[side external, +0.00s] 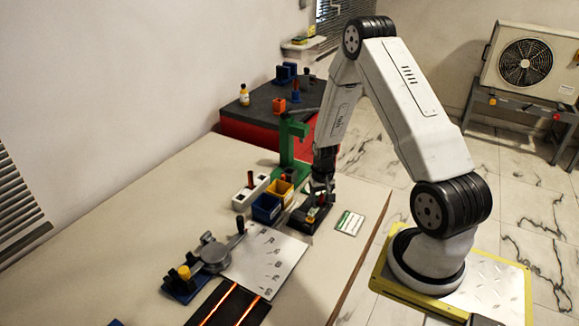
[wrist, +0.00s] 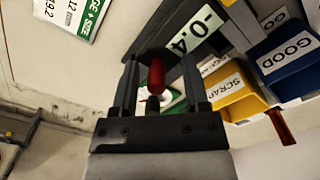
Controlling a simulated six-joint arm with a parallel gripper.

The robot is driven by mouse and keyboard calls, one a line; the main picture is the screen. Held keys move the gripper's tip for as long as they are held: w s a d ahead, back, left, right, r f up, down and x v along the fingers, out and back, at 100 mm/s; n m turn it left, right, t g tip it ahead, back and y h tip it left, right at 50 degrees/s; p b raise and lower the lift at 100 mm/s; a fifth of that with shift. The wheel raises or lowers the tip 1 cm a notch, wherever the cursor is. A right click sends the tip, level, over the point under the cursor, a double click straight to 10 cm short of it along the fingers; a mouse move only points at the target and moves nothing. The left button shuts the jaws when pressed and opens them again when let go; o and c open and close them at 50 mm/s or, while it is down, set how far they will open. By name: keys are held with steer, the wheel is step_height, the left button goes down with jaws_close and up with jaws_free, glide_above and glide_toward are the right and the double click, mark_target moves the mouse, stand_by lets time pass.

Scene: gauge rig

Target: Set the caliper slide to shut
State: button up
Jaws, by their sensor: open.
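The caliper is a dark device (side external: 306,217) on the table below my gripper in the side view. In the wrist view its dark body (wrist: 172,28) carries a pale display reading about -0.4 (wrist: 194,32). A red knob (wrist: 156,76), apparently the slide's handle, shows between the two fingers of my gripper (wrist: 160,62). The fingers are open, with a visible gap on either side of the knob. In the side view my gripper (side external: 320,192) points down just above the caliper. Its fingertips are hard to make out there, and I cannot tell whether they touch anything.
A blue bin marked GOOD (wrist: 283,58) and a yellow bin marked SCRAP (wrist: 235,92) stand close beside the caliper. A green stand (side external: 287,150) rises behind. A green-and-white card (side external: 349,222) lies to the right. A metal plate (side external: 268,262) lies in front.

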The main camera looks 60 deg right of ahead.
mark_target(319, 205)
steer(key=shift+r, duration=0.1)
steer(key=shift+r, duration=3.75)
steer(key=s+a+r+n+t, duration=0.1)
steer(key=a+r+n, duration=0.3)
steer(key=a, duration=0.8)
steer(key=s+a+r+n+t, duration=0.1)
steer(key=a+r+n, duration=0.4)
steer(key=a, duration=0.8)
step_height(319, 205, up, 2)
steer(key=shift+s+r+t, duration=0.1)
steer(key=shift+s+t, duration=0.2)
steer(key=shift+s, duration=0.25)
steer(key=shift+c, duration=0.2)
